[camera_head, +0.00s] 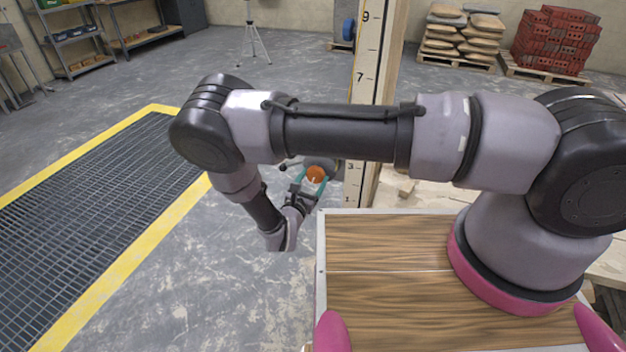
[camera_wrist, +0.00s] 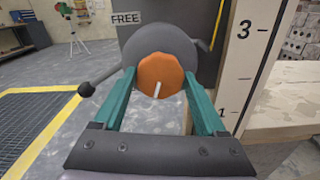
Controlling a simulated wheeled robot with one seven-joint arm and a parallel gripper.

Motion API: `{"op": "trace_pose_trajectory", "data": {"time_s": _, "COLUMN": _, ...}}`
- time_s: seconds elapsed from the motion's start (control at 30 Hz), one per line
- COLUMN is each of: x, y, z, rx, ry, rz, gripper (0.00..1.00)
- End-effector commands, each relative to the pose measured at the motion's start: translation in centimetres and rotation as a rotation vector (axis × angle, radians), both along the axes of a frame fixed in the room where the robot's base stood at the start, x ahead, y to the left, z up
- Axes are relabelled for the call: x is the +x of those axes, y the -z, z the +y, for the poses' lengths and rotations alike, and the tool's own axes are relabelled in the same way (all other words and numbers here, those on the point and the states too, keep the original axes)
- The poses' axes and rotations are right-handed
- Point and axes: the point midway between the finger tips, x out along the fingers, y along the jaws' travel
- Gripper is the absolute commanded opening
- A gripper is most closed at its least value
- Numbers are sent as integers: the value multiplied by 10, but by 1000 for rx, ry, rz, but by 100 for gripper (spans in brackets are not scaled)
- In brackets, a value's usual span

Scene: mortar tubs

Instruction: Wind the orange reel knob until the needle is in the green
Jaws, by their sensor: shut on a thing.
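The orange reel knob (camera_wrist: 160,77) faces me in the wrist view, with a white mark pointing down and slightly left. It sits on a grey round reel body (camera_wrist: 158,42) with a dark lever (camera_wrist: 97,84) to the left. My gripper (camera_wrist: 160,84) has its teal fingers on both sides of the knob, shut on it. In the head view the knob (camera_head: 315,174) and my gripper (camera_head: 312,180) show small below my forearm. No needle or green zone is visible in either view.
A dark panel labelled "FREE" (camera_wrist: 126,18) is behind the reel. A yellow-edged floor grate (camera_head: 90,200) lies left. Pallets with sacks (camera_head: 462,40) and red bricks (camera_head: 556,40) stand far back.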

Motion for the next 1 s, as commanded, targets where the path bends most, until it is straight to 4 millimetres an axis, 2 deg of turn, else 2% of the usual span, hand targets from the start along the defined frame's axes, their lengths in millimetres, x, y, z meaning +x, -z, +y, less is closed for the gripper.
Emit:
{"op": "trace_pose_trajectory", "data": {"time_s": 0.7, "x": -1, "y": 1, "z": 0, "rx": 599, "ry": -2, "rz": -215, "gripper": 18}}
{"op": "trace_pose_trajectory", "data": {"time_s": 1.0, "x": -1, "y": 1, "z": 0, "rx": 776, "ry": -1, "rz": -280, "gripper": 18}}
